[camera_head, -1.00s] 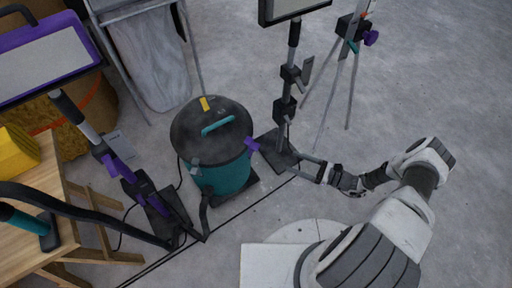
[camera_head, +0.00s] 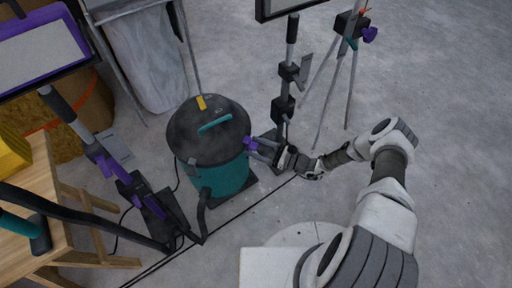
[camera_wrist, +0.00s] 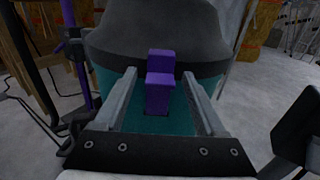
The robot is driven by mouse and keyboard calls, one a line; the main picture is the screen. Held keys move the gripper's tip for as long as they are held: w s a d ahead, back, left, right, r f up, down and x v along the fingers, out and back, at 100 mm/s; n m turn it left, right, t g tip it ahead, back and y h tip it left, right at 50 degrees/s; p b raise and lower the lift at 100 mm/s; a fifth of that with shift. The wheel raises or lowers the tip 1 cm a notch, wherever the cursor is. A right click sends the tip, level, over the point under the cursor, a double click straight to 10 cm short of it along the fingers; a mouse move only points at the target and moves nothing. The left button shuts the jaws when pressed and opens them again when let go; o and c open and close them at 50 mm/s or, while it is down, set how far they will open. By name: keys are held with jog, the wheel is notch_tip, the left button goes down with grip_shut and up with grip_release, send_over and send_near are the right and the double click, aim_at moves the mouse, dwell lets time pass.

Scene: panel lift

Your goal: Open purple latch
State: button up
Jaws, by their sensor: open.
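The purple latch (camera_wrist: 160,82) is on the side of a teal vacuum drum (camera_head: 222,176) with a dark grey lid (camera_head: 209,124). In the head view the latch (camera_head: 250,144) is on the drum's right side, just under the lid. My gripper (camera_wrist: 163,85) is open, with one finger on each side of the latch in the wrist view. The fingers appear apart from the latch. In the head view my gripper (camera_head: 262,150) reaches the latch from the right. The latch's lower end shows against the teal drum.
A black-and-grey stand (camera_head: 285,105) rises close behind my gripper. A tripod (camera_head: 348,75) stands farther back. A purple-framed panel (camera_head: 42,50) and a wooden table (camera_head: 40,205) are at left. A black hose (camera_head: 85,215) crosses there.

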grip_shut()
dwell(0.3)
dwell(1.1)
